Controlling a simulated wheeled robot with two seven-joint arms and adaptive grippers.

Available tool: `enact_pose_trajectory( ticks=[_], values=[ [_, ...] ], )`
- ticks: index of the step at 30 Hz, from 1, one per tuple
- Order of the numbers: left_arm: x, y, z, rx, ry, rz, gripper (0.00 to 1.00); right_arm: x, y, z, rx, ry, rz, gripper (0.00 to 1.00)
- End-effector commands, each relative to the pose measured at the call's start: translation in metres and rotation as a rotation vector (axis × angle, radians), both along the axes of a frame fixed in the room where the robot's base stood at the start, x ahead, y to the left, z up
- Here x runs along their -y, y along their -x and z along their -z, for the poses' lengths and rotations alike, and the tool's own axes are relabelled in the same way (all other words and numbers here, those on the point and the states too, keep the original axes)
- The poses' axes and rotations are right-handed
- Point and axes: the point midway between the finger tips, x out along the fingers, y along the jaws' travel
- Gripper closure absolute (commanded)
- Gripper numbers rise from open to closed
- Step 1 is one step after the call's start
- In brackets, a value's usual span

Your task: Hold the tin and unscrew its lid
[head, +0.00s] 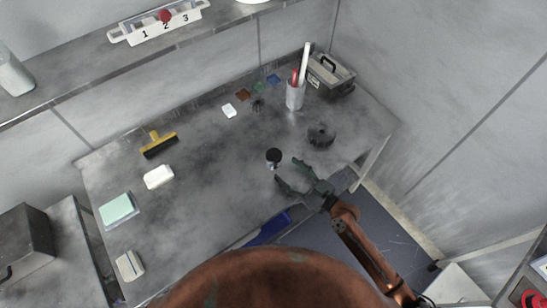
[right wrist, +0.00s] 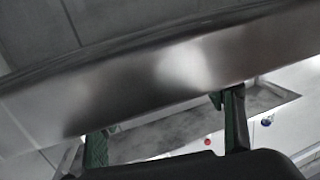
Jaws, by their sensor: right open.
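The tin (head: 274,164) is a small light cylinder with a dark lid (head: 273,154). It stands upright on the grey table, right of the middle, in the head view. My right gripper (head: 288,172) is just to its right and nearer to me, with its fingers spread and nothing between them. I cannot tell whether a finger touches the tin. My left gripper is in neither view.
On the table (head: 215,185) a dark toothed part (head: 321,136) lies right of the tin. A cup with sticks (head: 295,97) and a grey toolbox (head: 331,75) stand behind. A yellow-handled squeegee (head: 159,144) and a white block (head: 158,176) lie left. The table's middle is clear.

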Motion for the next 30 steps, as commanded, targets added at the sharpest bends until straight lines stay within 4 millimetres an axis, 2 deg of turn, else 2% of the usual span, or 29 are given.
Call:
enact_pose_trajectory(
  ticks=[4, 10, 15, 20, 30],
  values=[
    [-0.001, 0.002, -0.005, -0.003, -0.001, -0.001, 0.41, -0.013, -0.011, -0.004, 0.001, -0.003, 0.002, 0.37],
    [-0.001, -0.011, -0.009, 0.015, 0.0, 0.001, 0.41, -0.033, -0.028, -0.002, 0.001, 0.0, 0.002, 0.37],
    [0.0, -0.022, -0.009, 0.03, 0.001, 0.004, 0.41, -0.039, -0.032, 0.0, 0.0, 0.001, 0.0, 0.37],
    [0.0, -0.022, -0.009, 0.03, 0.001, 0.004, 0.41, -0.04, -0.032, 0.0, 0.001, 0.002, -0.002, 0.37],
    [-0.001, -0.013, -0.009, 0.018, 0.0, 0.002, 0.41, -0.04, -0.032, 0.0, 0.001, 0.002, -0.002, 0.6]
  ],
)
